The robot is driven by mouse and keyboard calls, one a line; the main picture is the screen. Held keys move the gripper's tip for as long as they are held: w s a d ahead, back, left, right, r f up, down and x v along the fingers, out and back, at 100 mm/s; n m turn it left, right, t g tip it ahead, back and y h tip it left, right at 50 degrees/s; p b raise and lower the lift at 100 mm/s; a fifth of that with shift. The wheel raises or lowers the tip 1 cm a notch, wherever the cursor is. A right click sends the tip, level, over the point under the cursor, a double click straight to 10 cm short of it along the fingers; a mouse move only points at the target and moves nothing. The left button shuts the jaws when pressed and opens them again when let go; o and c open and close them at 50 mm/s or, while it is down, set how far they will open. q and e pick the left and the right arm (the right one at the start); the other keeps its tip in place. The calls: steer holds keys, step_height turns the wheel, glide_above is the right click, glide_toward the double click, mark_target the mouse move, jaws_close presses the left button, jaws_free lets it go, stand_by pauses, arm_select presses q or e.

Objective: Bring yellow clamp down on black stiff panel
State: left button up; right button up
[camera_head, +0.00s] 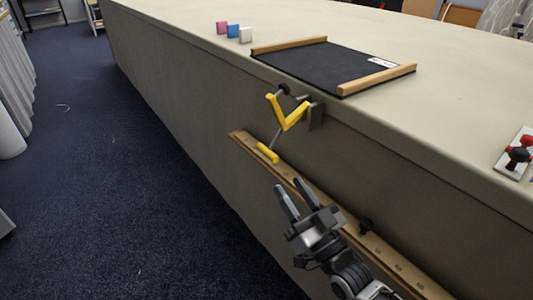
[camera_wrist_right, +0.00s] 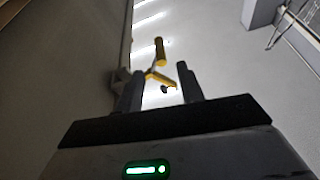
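The yellow clamp (camera_head: 290,114) is mounted at the near edge of the table, with a grey bracket; its yellow-tipped handle (camera_head: 268,153) hangs down along the table's side. The black stiff panel (camera_head: 322,66) lies flat on the tabletop behind it, near the edge, between two wooden strips. My right gripper (camera_head: 284,197) is open and empty, below the clamp and apart from it. In the right wrist view the clamp (camera_wrist_right: 160,54) shows beyond and between the open fingers (camera_wrist_right: 160,85). My left gripper is not in view.
A wooden rail (camera_head: 385,252) runs along the table's side, close to my right gripper. Pink, blue and white blocks (camera_head: 234,31) stand at the back left of the tabletop. A white plate with red and black parts (camera_head: 517,155) lies at the right. Dark carpet lies left of the table.

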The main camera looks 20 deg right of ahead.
mark_target(266, 148)
steer(key=x, duration=1)
steer(key=shift+w+a+r+b, duration=0.1)
steer(key=shift+w+b, duration=0.25)
jaws_close()
